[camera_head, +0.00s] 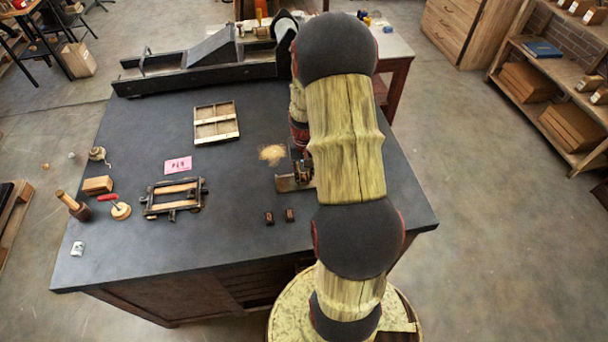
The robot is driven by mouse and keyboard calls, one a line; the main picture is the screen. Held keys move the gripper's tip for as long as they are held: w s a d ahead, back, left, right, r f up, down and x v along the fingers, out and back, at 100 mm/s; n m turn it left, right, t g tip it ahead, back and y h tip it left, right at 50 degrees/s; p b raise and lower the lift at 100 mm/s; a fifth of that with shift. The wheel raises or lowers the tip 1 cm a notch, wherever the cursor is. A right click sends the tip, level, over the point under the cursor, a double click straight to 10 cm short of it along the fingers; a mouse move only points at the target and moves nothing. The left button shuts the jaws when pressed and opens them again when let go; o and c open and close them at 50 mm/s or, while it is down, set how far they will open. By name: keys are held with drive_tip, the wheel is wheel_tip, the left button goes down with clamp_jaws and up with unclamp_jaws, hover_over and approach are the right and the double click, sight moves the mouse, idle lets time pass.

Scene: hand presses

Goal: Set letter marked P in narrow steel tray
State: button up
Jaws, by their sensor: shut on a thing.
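The narrow steel tray (285,184) lies on the dark bench top, just left of my arm. Its right part is hidden behind the arm. My gripper (299,172) is mostly hidden by my own arm links and is low at the tray's right part. It is shut on a small piece, likely a letter block, whose mark I cannot read. I cannot tell whether that piece touches the tray. Two small dark letter blocks, a left one (269,217) and a right one (290,215), stand on the bench in front of the tray; their marks are too small to read.
A pink card (178,165) with handwriting, a dark frame with wooden bars (174,198), a shallow wooden case (216,122) and a red-handled tool (115,206) lie to the left. A black press (204,66) stands at the back. The bench's front middle is clear.

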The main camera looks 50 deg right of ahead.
sight(304, 177)
drive_tip(key=shift+r, duration=0.1)
drive_tip(key=o, duration=0.8)
wheel_tip(304, 177, up, 12)
drive_tip(key=p, duration=0.1)
drive_tip(key=w+a+r+n+t, duration=0.1)
drive_tip(key=w+a+r+n, duration=0.1)
drive_tip(key=a+r, duration=0.55)
drive_tip(key=s+a+r+n+t+h, duration=0.1)
drive_tip(key=s+a+r+n, duration=0.1)
drive_tip(key=a+r, duration=0.5)
drive_tip(key=s+a+r+n+t, duration=0.15)
drive_tip(key=a+r, duration=0.35)
drive_tip(key=a, duration=0.5)
drive_tip(key=s+a+r+n, duration=0.1)
drive_tip(key=s+a, duration=0.1)
drive_tip(key=s+a+t, duration=0.1)
drive_tip(key=s+a, duration=0.2)
drive_tip(key=s+a+r+n+t+y, duration=0.1)
drive_tip(key=s+a, duration=0.2)
drive_tip(key=shift+a+r+n, duration=0.2)
drive_tip(key=shift+r+n, duration=0.15)
